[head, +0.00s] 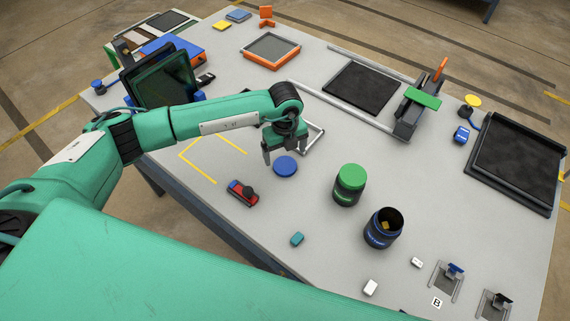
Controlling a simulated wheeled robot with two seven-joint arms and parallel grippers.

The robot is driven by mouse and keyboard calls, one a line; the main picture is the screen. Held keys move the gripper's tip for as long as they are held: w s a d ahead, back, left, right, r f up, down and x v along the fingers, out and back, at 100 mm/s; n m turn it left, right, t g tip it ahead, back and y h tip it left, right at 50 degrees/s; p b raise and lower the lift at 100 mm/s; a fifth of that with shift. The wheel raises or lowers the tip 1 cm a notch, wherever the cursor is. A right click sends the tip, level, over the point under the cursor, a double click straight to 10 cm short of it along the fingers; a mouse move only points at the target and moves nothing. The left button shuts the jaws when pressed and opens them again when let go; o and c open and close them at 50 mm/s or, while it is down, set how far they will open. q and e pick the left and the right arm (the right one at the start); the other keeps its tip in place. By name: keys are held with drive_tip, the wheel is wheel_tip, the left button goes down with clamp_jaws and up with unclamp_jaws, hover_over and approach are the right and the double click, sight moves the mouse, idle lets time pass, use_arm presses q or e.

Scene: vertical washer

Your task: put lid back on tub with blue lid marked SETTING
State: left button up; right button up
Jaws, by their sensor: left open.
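A round blue lid (285,166) lies flat on the table. My left gripper (284,157) is open with its fingers pointing down, just above and behind the lid; I cannot tell whether a finger touches it. A dark tub with a blue label band (381,231) stands upright and uncovered to the right and nearer, with something yellowish inside. The writing on its band is too small to read. A second dark tub (347,193) wears a green lid (351,177) and stands between the blue lid and the uncovered tub. My right gripper is not in view.
Small clamp fixtures (447,279) stand at the lower right. A metal frame (313,138) lies behind my gripper. Table room between lid and tubs is clear.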

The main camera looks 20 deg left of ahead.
sight(285, 165)
use_arm(q)
drive_tip(key=f, duration=0.1)
drive_tip(key=f+p, duration=0.1)
drive_tip(key=f, duration=0.1)
drive_tip(key=shift+s+d+f+p, duration=0.1)
drive_tip(key=shift+s+f+p, duration=0.15)
drive_tip(key=shift+p, duration=0.15)
drive_tip(key=shift+f, duration=0.6)
drive_tip(key=c, duration=1)
